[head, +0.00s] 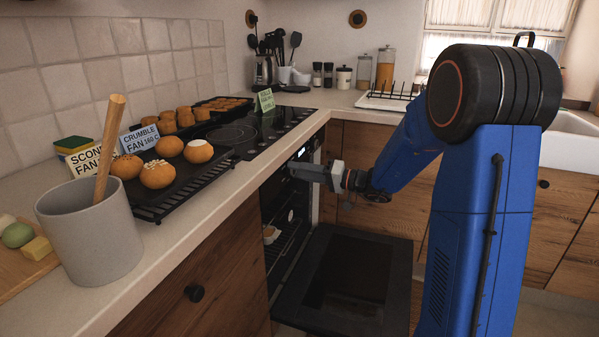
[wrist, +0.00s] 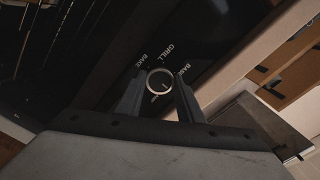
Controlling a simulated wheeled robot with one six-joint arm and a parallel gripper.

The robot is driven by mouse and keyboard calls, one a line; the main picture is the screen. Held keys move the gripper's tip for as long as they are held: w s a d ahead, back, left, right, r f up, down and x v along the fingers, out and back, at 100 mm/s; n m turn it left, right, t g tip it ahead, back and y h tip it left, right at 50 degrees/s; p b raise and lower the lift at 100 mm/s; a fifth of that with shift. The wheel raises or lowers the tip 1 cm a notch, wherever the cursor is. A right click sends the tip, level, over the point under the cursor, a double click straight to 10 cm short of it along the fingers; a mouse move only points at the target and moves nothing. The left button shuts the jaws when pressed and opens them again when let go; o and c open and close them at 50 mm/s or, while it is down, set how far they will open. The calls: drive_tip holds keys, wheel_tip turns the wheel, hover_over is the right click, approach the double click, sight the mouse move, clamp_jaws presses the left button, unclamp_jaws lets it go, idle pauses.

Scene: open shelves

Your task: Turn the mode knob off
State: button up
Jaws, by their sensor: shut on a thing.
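The mode knob (wrist: 161,82) is a small round dark dial with a pale rim, in the middle of the wrist view. GRILL, BAKE and other white lettering stands around it on the dark oven panel (wrist: 203,50). A short pale mark shows on its face towards the lower right. My gripper (wrist: 160,77) has one finger on each side of the knob and is shut on it. In the head view my gripper (head: 294,171) reaches the oven front from the right and hides the knob there.
The oven door (head: 400,258) hangs open below my arm, and oven racks (head: 287,236) show inside. A black tray (head: 205,182) of buns lies on the counter, with a grey crock (head: 92,235) in front. The hob (head: 272,124) is above the oven.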

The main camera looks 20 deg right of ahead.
drive_tip(key=shift+f, duration=0.15)
drive_tip(key=o, duration=1.1)
drive_tip(key=shift+d, duration=0.1)
drive_tip(key=v, duration=1.7)
drive_tip(key=shift+s, duration=0.15)
